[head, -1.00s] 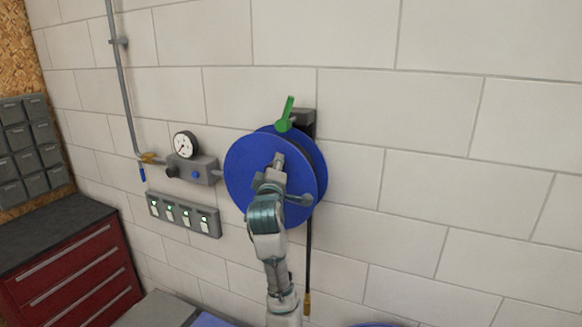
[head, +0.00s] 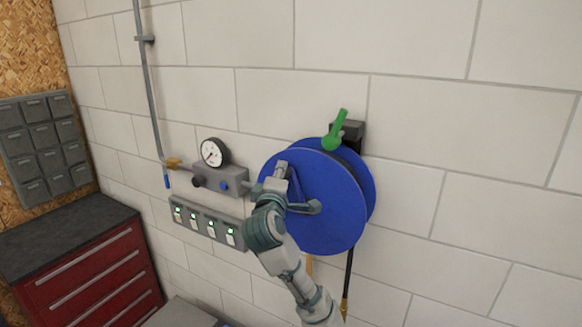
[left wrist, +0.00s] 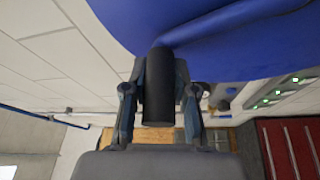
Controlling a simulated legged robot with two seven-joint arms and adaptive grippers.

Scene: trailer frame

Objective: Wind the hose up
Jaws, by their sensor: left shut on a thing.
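The blue hose reel (head: 335,215) is mounted on the wall. Its black hose (head: 349,268) hangs below it and ends in a brass fitting (head: 345,306). My left gripper (head: 280,172) is in front of the reel's left part. In the left wrist view, a black cylindrical crank handle (left wrist: 160,88) sits between the fingers, which are shut on it; the blue reel face (left wrist: 210,35) is just beyond. A green lever (head: 337,130) stands tilted at the reel's top. My right gripper is out of view.
A pressure gauge (head: 213,152) on a grey regulator block (head: 222,180) and a lit switch strip (head: 205,223) are on the wall close left of the reel. A red drawer cabinet (head: 95,275) stands at lower left. The wall right of the reel is clear.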

